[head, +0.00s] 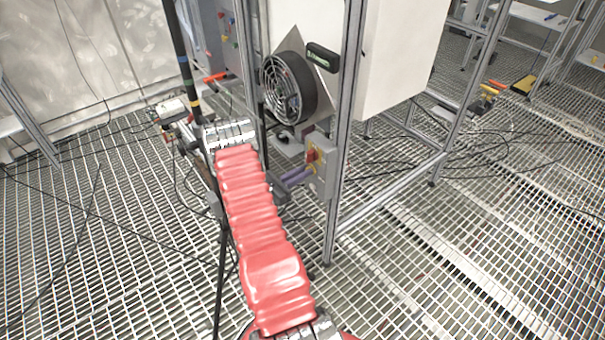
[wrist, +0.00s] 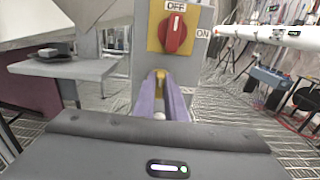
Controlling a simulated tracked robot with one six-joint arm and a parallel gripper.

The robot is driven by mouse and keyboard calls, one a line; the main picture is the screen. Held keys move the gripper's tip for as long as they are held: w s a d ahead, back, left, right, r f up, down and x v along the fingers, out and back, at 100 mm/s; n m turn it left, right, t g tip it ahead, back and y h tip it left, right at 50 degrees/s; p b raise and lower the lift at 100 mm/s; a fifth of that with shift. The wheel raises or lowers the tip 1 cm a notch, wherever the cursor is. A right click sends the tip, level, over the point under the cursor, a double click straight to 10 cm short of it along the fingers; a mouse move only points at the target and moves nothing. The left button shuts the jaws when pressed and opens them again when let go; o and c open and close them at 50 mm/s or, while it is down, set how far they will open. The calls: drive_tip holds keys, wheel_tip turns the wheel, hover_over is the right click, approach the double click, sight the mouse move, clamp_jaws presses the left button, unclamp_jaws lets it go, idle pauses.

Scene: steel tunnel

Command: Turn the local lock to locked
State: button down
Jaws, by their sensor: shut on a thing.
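A grey switch box (head: 326,176) is mounted on the frame post, and it fills the upper middle of the wrist view. On its yellow plate (wrist: 154,42) sits a red rotary knob (wrist: 175,33), with OFF above it and ON to its right. The knob's mark points up toward OFF. Below the plate, a small yellow piece (wrist: 160,76), seemingly the local lock, sits between my fingertips. My gripper (wrist: 161,84), with purple fingers, is shut on this piece. In the head view my gripper (head: 304,174) reaches the box from the left. The lock's labels and exact angle are hidden.
A round black fan (head: 287,88) hangs above and left of the box. A metal post (head: 341,150) stands beside the box. Cables lie on the grated floor (head: 460,250). A grey table (wrist: 65,68) stands left in the wrist view.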

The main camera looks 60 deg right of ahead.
drive_tip(key=shift+w, duration=0.1)
drive_tip(key=m, duration=1.1)
drive_tip(key=s+f+m, duration=0.1)
drive_tip(key=m, duration=0.5)
drive_tip(key=shift+a+m, duration=0.1)
drive_tip(key=shift+m, duration=0.2)
idle(0.3)
drive_tip(key=c, duration=1.8)
unclamp_jaws()
drive_tip(key=shift+a, duration=0.15)
drive_tip(key=v, duration=1.3)
drive_tip(key=shift+w+a, duration=0.2)
drive_tip(key=shift+a, duration=0.1)
